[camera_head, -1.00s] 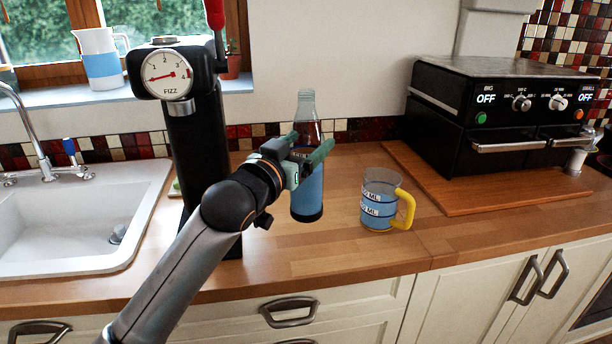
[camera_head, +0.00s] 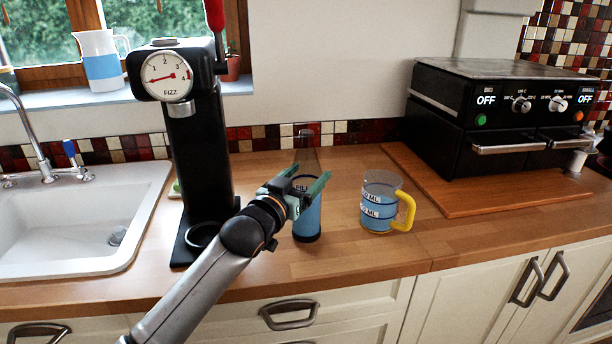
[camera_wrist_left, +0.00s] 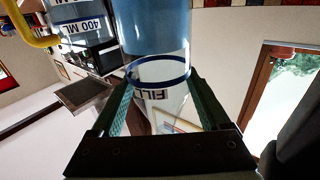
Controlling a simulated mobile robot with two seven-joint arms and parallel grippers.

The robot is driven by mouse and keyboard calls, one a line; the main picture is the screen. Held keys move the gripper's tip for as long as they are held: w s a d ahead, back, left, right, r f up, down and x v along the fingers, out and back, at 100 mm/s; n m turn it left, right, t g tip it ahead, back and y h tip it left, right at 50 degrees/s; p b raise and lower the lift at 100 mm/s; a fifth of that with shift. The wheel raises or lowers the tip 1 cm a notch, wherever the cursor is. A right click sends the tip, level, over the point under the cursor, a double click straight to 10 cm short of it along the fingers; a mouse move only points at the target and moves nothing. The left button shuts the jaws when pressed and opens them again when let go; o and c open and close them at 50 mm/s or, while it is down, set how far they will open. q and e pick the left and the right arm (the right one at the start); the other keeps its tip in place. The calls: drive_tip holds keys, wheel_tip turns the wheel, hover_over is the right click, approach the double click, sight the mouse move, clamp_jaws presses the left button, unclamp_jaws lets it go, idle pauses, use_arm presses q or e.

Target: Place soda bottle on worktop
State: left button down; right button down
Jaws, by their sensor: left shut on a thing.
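The soda bottle (camera_head: 307,218) is clear with blue liquid in its lower part and stands upright at or just above the wooden worktop (camera_head: 340,262). I cannot tell for sure whether its base touches the wood. My left gripper (camera_head: 304,187) is shut around the bottle's middle, near the fill line. In the left wrist view the bottle (camera_wrist_left: 155,35) lies between the two fingers (camera_wrist_left: 162,105), with its blue ring and lettering showing. My right gripper is not in view.
A measuring jug (camera_head: 379,205) with blue liquid and a yellow handle stands just right of the bottle. A black fizz machine (camera_head: 200,150) stands to the left, beside the sink (camera_head: 75,225). A black oven (camera_head: 500,115) sits on a board at right.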

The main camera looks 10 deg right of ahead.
use_arm(q)
drive_tip(key=shift+c, duration=1.5)
unclamp_jaws()
drive_tip(key=shift+f, duration=0.2)
drive_tip(key=o, duration=0.3)
drive_tip(key=shift+r, duration=0.1)
drive_tip(key=shift+r, duration=0.15)
drive_tip(key=v, duration=1.2)
drive_tip(key=shift+s, duration=0.1)
